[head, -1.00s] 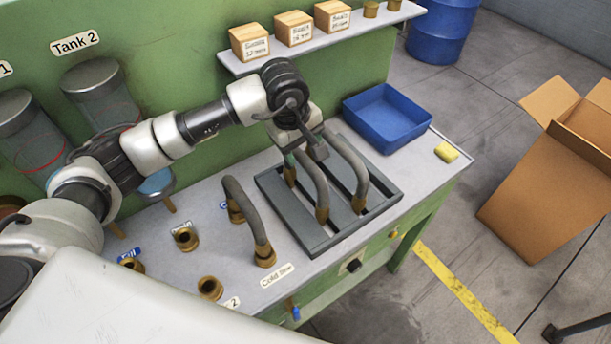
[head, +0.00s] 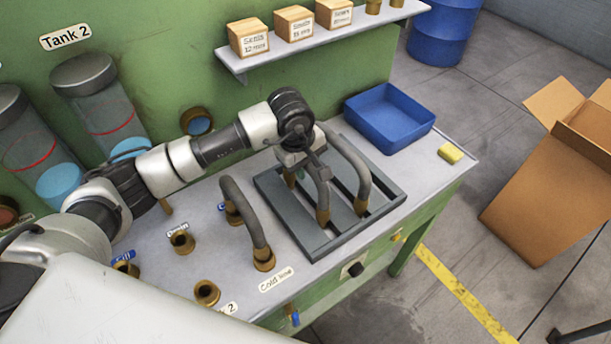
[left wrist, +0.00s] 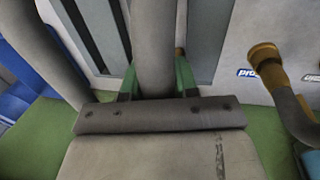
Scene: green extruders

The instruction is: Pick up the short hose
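My left gripper (head: 314,168) is down at a grey hose with brass ends (head: 321,196), the left of two arched hoses on the dark slotted rack (head: 278,212). In the left wrist view this hose (left wrist: 154,45) runs between the two green fingers (left wrist: 158,85), one close on each side. I cannot tell whether they press on it. The gripper hides the hose's upper part in the head view. The right hose on the rack (head: 352,160) looks longer. My right gripper is not in view.
A third grey hose (head: 245,210) arches between brass fittings beside the "Cold line" label. Open brass fittings (head: 181,241) stand left of it. A blue tray (head: 389,118) and a yellow sponge (head: 451,153) are on the right. A shelf (head: 330,40) with wooden boxes hangs above.

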